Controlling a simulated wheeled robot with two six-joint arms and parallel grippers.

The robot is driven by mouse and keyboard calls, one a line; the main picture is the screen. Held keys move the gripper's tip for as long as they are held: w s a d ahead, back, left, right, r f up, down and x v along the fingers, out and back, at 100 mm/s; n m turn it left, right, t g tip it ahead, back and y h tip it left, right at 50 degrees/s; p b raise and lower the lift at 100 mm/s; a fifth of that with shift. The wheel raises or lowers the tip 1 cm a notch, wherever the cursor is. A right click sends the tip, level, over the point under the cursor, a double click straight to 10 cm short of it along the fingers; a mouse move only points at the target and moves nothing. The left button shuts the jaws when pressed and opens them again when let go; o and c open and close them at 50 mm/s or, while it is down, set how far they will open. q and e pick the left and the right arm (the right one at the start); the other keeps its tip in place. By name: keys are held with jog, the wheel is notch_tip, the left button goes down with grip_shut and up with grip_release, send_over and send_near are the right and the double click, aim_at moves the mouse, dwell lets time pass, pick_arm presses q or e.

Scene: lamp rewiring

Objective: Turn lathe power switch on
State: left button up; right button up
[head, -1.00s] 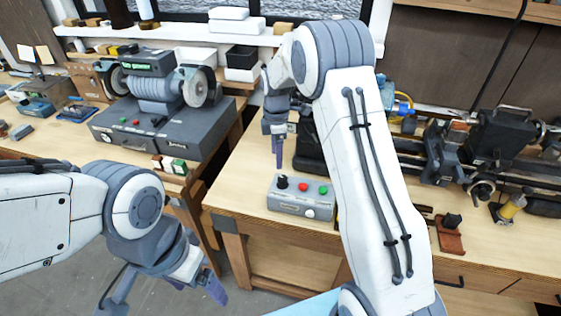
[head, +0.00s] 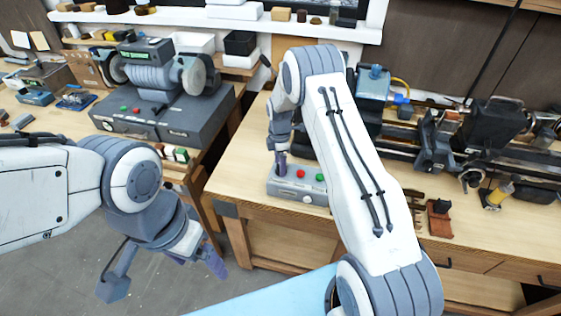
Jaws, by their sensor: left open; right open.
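The grey control box (head: 284,188) lies on the right-hand bench near its front edge, with a red button (head: 301,174) and a green button (head: 320,177) on top. My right gripper (head: 281,168) points down at the left end of the box, where the black knob was visible; the knob is now hidden behind it. I cannot tell whether the fingers touch it. The lathe (head: 440,143) stands behind and to the right on the same bench. My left gripper (head: 165,276) is open and empty in front of the benches, over the floor.
A bench grinder (head: 152,75) on a grey base stands on the left bench. A gap separates the two benches. A yellow-handled tool (head: 498,194) and a reddish-brown block (head: 439,220) lie on the right bench. My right arm crosses the bench's middle.

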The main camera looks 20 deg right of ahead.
jog(key=shift+c, duration=0.3)
grip_shut()
jog(key=m+b, duration=0.3)
jog(key=shift+f+m, duration=0.15)
jog(key=shift+m, duration=0.15)
jog(key=m+b, duration=0.2)
jog(key=m, duration=0.2)
jog(key=shift+w+d+m, duration=0.1)
jog(key=shift+m, duration=0.2)
jog(key=m+b, duration=0.2)
jog(key=m, duration=0.3)
jog(key=shift+d+m+b, duration=0.1)
jog(key=shift+m+b, duration=0.35)
jog(key=shift+m, duration=1.95)
jog(key=shift+r, duration=0.2)
